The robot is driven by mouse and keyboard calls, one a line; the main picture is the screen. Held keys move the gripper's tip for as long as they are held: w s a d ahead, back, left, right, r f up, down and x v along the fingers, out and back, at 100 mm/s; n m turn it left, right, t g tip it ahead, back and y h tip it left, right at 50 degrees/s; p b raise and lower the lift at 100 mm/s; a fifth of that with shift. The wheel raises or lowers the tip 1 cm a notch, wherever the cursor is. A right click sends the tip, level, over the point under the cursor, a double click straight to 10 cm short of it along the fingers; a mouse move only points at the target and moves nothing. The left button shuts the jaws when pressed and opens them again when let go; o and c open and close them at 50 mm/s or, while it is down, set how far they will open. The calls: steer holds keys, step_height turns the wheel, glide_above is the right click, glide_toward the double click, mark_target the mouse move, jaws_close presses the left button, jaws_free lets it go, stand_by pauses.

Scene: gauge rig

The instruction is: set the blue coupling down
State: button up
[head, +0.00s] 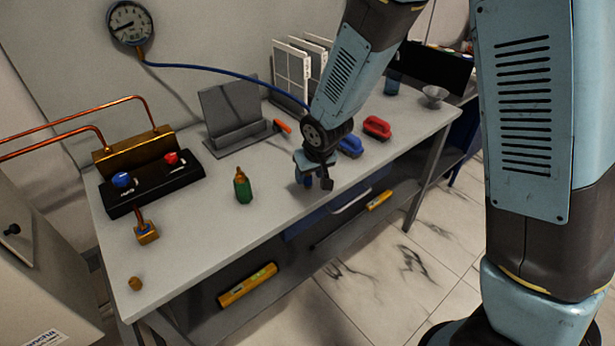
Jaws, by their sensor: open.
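My gripper (314,182) is low over the front edge of the workbench, pointing down, with its jaws open.
The grey bench (210,235) holds a green bottle (243,186), a black block with blue and red knobs (150,185), a grey stand (237,115) and a red handled object (377,127). Yellow levels (247,285) lie on the lower shelf. The bench front between bottle and gripper is clear.

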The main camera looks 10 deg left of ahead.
steer(key=v, duration=0.9)
steer(key=shift+d+r, duration=0.1)
steer(key=shift+d, duration=0.05)
steer(key=s+d+r+m+t+h, duration=0.1)
steer(key=d+r+m, duration=0.1)
steer(key=d+r, duration=0.6)
steer(key=d+r+m, duration=0.1)
steer(key=d+r, duration=0.4)
steer(key=d, duration=0.5)
steer(key=s+d+r+m, duration=0.2)
steer(key=s+d+r, duration=0.2)
steer(key=s+d, duration=0.2)
steer(key=s+d+r+m+t+h, duration=0.1)
steer(key=s+d+r, duration=0.2)
steer(key=s+d, duration=0.4)
steer(key=shift+s+d+r+m, duration=0.25)
steer(key=shift+d+r+m, duration=0.15)
steer(key=shift+d, duration=0.2)
